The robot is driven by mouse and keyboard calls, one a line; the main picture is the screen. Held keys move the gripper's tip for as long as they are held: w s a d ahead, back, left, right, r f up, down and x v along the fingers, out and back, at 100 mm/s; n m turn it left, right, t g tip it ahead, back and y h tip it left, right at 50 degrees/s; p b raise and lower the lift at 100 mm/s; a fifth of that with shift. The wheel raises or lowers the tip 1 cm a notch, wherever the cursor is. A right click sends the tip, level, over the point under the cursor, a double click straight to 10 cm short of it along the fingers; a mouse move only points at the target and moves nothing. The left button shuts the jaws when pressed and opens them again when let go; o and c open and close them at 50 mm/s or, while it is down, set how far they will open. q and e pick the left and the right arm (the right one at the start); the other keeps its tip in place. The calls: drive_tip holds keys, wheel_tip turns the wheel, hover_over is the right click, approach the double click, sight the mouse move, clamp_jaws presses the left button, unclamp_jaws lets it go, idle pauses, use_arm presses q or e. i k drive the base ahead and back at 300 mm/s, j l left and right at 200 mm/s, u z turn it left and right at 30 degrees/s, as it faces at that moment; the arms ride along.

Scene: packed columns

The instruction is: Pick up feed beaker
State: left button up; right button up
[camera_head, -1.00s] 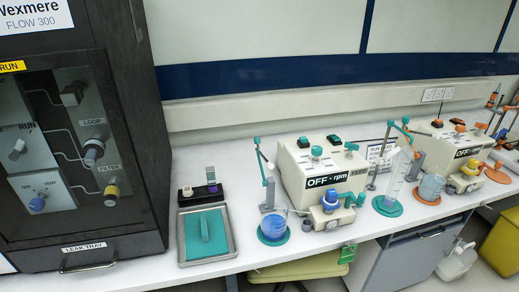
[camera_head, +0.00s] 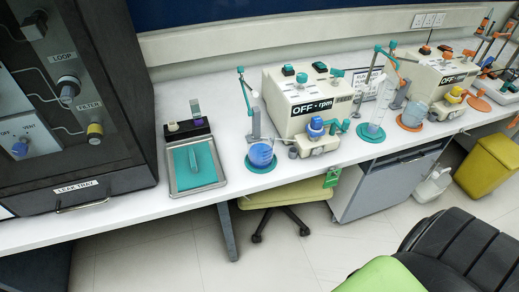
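A glass beaker with blue liquid (camera_head: 261,154) stands on a round teal mat (camera_head: 250,166) on the bench, in front of a white pump marked OFF rpm (camera_head: 306,103). A second beaker with pale blue liquid (camera_head: 413,114) stands on an orange mat (camera_head: 404,126) further right, by a similar pump (camera_head: 438,76). No readable label shows which one is the feed beaker. A tall clear cylinder (camera_head: 377,117) stands on another teal mat between them. Neither of my grippers is in view.
A dark cabinet with a leak tray (camera_head: 78,188) fills the left. A metal tray with a teal pad (camera_head: 194,168) lies beside it. Thin stands rise near the beakers. A yellow-green stool (camera_head: 283,195), a yellow bin (camera_head: 492,165) and a black padded seat (camera_head: 462,250) stand below the bench.

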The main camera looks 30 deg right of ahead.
sight(260, 139)
drive_tip(key=l+z, duration=0.2)
drive_tip(key=l, duration=0.75)
drive_tip(key=i+l+z, duration=0.2)
drive_tip(key=l, duration=0.7)
drive_tip(key=k, duration=0.1)
